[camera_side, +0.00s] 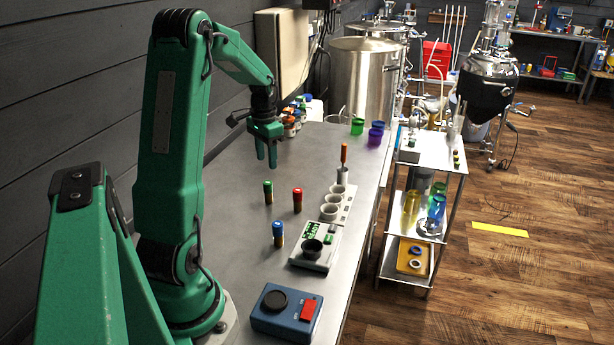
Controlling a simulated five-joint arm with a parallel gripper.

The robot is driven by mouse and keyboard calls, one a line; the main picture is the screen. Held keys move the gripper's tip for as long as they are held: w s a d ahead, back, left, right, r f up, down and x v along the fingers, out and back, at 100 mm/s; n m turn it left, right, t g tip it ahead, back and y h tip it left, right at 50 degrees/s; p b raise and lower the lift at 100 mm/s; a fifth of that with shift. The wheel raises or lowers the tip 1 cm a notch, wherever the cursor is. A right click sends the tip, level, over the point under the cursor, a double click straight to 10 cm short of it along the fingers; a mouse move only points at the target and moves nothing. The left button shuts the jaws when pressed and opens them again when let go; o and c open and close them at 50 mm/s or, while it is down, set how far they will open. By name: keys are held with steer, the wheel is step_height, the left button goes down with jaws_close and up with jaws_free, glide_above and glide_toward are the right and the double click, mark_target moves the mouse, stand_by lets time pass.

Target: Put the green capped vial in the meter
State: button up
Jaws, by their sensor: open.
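The green capped vial (268,192) stands upright on the steel bench, left of a red capped vial (297,200) and behind a blue capped vial (278,233). The meter (316,247) is a pale instrument with a green display and a round black well, to the right of the blue capped vial. My green gripper (266,163) hangs pointing down above the bench, its tips over the green capped vial and apart from it. It is open and nothing shows between the fingers.
A white holder with several cups (334,205) stands behind the meter. A blue box with a black disc and red patch (287,312) is in front. Several bottles (291,122) stand behind my gripper. Green (357,126) and purple (376,134) cups sit near the far right edge.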

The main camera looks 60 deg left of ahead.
steer(key=d+r+t, duration=0.1)
steer(key=d+r, duration=0.2)
steer(key=d, duration=0.3)
steer(key=w+d+r+m+t+y, duration=0.1)
steer(key=d+r, duration=0.3)
steer(key=d, duration=0.3)
steer(key=d+r+t, duration=0.1)
steer(key=d+r, duration=0.2)
steer(key=d, duration=0.3)
steer(key=s+d+r+t, duration=0.1)
steer(key=s+d, duration=0.2)
steer(key=d, duration=0.4)
steer(key=s+d+m+t+h, duration=0.1)
steer(key=s+d, duration=0.3)
steer(key=d, duration=0.2)
steer(key=shift+s+d+r+t, duration=0.3)
steer(key=shift+d+r, duration=0.05)
steer(key=shift+d, duration=0.05)
steer(key=shift+o, duration=0.4)
steer(key=shift+s+d+f, duration=0.1)
steer(key=shift+s+d, duration=0.1)
